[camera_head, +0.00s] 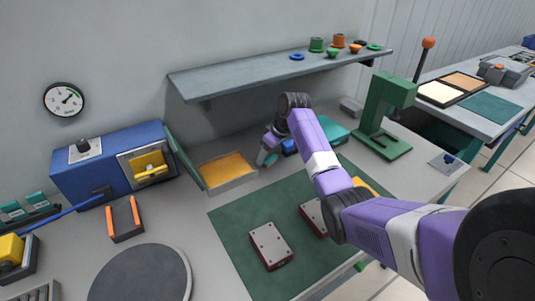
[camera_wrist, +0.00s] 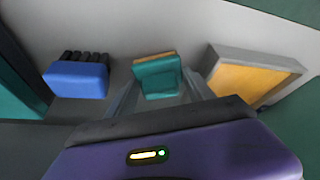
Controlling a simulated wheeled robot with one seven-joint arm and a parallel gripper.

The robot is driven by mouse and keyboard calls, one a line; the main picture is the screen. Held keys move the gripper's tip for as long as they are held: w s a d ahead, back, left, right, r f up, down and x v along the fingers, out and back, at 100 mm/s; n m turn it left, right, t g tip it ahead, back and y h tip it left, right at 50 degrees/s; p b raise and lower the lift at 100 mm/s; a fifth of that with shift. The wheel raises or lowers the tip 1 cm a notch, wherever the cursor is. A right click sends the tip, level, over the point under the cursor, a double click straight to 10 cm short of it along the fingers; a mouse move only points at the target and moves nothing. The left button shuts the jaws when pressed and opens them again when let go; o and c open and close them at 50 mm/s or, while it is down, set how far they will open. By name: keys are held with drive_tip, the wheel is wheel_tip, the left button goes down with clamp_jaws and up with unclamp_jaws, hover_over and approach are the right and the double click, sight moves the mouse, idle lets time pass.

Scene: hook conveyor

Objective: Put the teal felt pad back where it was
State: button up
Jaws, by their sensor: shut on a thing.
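The teal felt pad (camera_wrist: 157,80) is between the fingers of my gripper (camera_wrist: 160,92) in the wrist view, with a thin tan-orange layer along its far edge. In the head view my gripper (camera_head: 267,152) points down and left near the wall, just right of a yellow-lined tray. A small bit of the pad (camera_head: 262,157) shows at its fingertips there. My gripper is shut on the pad. I cannot tell from the pictures whether the pad touches the bench. The place it came from is not marked in any view.
The grey-walled tray with a yellow inside (camera_head: 228,168) is close on the left. A blue brush-like block (camera_wrist: 76,80) and a teal box (camera_head: 334,130) are on the other side. A shelf (camera_head: 270,73) hangs above.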

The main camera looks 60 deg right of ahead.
drive_tip(key=o, duration=1.2)
drive_tip(key=shift+f, duration=0.1)
drive_tip(key=v, duration=1.2)
drive_tip(key=shift+w+b, duration=0.1)
drive_tip(key=shift+b, duration=0.3)
